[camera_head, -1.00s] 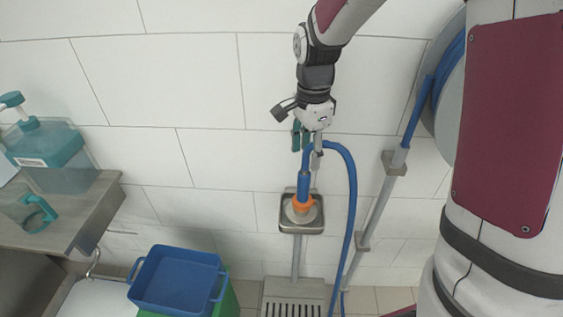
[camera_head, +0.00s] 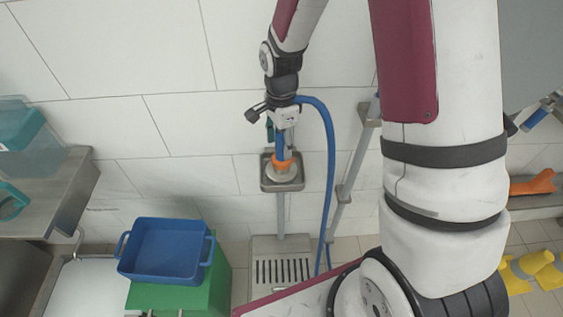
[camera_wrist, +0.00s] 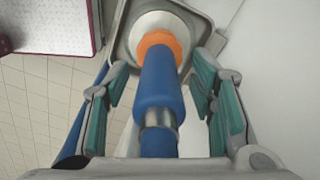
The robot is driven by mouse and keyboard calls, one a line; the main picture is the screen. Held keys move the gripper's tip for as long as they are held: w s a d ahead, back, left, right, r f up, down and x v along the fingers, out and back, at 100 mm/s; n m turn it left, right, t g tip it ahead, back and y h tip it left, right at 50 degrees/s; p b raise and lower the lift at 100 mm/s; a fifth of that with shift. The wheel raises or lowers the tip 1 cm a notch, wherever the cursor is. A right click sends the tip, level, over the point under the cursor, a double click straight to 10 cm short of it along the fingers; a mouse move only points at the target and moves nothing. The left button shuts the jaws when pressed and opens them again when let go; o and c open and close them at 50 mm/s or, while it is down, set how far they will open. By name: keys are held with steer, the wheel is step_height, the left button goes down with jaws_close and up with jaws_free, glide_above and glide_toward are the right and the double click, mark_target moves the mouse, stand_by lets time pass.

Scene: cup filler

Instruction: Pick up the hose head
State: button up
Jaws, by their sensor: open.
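The hose head has a blue grip (camera_wrist: 160,85) and an orange collar (camera_head: 283,160), with a pale nozzle end (camera_wrist: 162,25) resting in a small metal holder (camera_head: 268,185) on the wall. It stands about upright there. In the wrist view my gripper (camera_wrist: 163,88) is open, with a teal-padded finger on each side of the blue grip and visible gaps beside it. In the head view my gripper (camera_head: 279,133) is just above the holder and partly hides the upper grip. The blue hose (camera_head: 331,150) loops up behind the gripper and down to the right.
A blue bin (camera_head: 167,250) sits on a green box (camera_head: 213,280) at the lower left. A metal counter (camera_head: 80,190) with clear teal containers (camera_head: 35,150) is at the far left. A grey pipe (camera_head: 350,165) runs down the wall right of the holder. A floor grate (camera_head: 283,272) lies below.

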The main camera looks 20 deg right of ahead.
steer(key=shift+f, duration=1.2)
jaws_close()
steer(key=shift+r, duration=0.15)
